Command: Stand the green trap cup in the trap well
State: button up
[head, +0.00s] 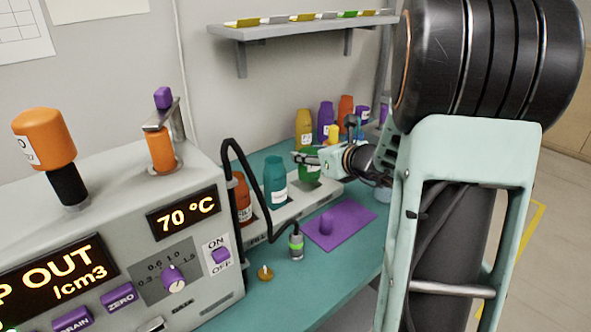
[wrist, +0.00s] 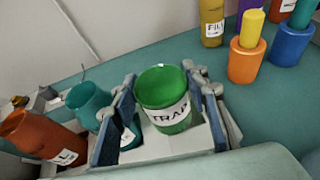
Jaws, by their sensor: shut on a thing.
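The green trap cup (wrist: 163,88), with a white label reading TRAP, is upright between the two blue finger pads of my gripper (wrist: 163,120) in the wrist view. My gripper is shut on it. In the head view the green cup (head: 310,168) is partly covered by my gripper (head: 308,158), over the far end of a pale rack (head: 292,206). The trap well is hidden under the cup and fingers. I cannot tell whether the cup's base is inside the well or above it.
A teal cup (head: 275,183) and an orange-red cup (head: 241,197) stand in the rack nearer the machine (head: 195,215). A black hose (head: 265,195) arches beside them. A purple mat (head: 345,232) lies right of the rack. Several bottles, including a yellow one (head: 304,128), stand behind.

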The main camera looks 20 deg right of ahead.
aim_at(319, 172)
jog(key=w+f, duration=0.1)
jog(key=w+f+b, duration=0.1)
jog(key=f, duration=0.1)
jog(key=shift+w+d, duration=0.15)
jog(key=shift+w, duration=0.05)
jog(key=shift+w+f+b, duration=0.15)
jog(key=shift+f+b, duration=0.5)
jog(key=shift+f, duration=0.25)
jog(key=shift+w+f+b, duration=0.15)
jog(key=shift+f+b, duration=0.45)
jog(key=shift+f, duration=0.25)
jog(key=shift+f, duration=0.3)
jog(key=o, duration=1.2)
jog(key=shift+r, duration=0.1)
jog(key=shift+r, duration=0.15)
jog(key=shift+s+d+r, duration=0.15)
jog(key=shift+r, duration=0.05)
jog(key=p+v, duration=0.2)
jog(key=v, duration=0.9)
jog(key=shift+s, duration=0.4)
